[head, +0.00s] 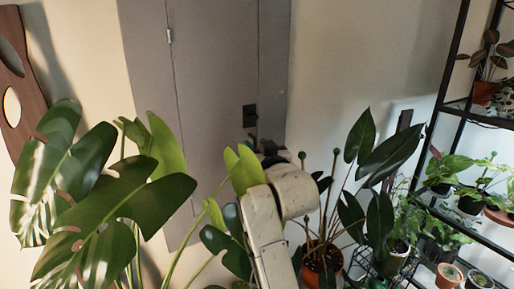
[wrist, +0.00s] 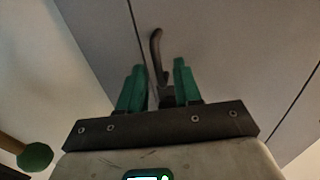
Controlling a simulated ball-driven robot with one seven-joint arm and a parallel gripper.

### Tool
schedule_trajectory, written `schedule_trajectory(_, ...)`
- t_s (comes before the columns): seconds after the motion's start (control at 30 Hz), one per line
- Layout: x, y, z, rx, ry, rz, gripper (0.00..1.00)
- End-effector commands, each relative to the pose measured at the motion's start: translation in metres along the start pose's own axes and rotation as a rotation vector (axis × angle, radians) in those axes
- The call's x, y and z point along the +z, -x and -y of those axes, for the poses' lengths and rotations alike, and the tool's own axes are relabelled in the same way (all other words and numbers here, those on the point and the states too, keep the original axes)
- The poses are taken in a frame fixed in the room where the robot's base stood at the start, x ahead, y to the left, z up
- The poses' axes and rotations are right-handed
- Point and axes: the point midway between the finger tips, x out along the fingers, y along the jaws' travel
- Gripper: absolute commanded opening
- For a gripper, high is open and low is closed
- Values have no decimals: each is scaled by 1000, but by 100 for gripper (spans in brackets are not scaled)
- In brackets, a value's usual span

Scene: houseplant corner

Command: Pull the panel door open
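The grey panel door (head: 215,100) is set in the wall and looks closed, its seam running flush; a small hinge shows at its upper left. A dark handle plate (head: 250,115) sits near its right edge. In the wrist view a dark curved handle (wrist: 156,46) stands out from the grey panel surface (wrist: 215,45). My gripper (wrist: 157,82) has two green fingers spread apart, with the handle's lower part between them and gaps showing on both sides. In the head view my white arm and leaves hide most of the gripper.
A large-leaved plant (head: 115,190) stands in front of the door at left. A potted dark-leaved plant (head: 322,256) stands to the right of my arm. A black shelf rack (head: 452,107) with several pots is at far right.

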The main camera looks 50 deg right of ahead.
Motion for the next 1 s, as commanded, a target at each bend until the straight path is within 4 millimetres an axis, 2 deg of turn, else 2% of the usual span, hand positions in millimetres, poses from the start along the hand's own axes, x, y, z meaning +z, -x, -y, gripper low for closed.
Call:
schedule_trajectory(0.03,0,0,0,0,0,0,28)
schedule_trajectory(0.33,0,0,0,0,0,0,0)
schedule_trajectory(1.0,0,0,0,-1,0,1,0)
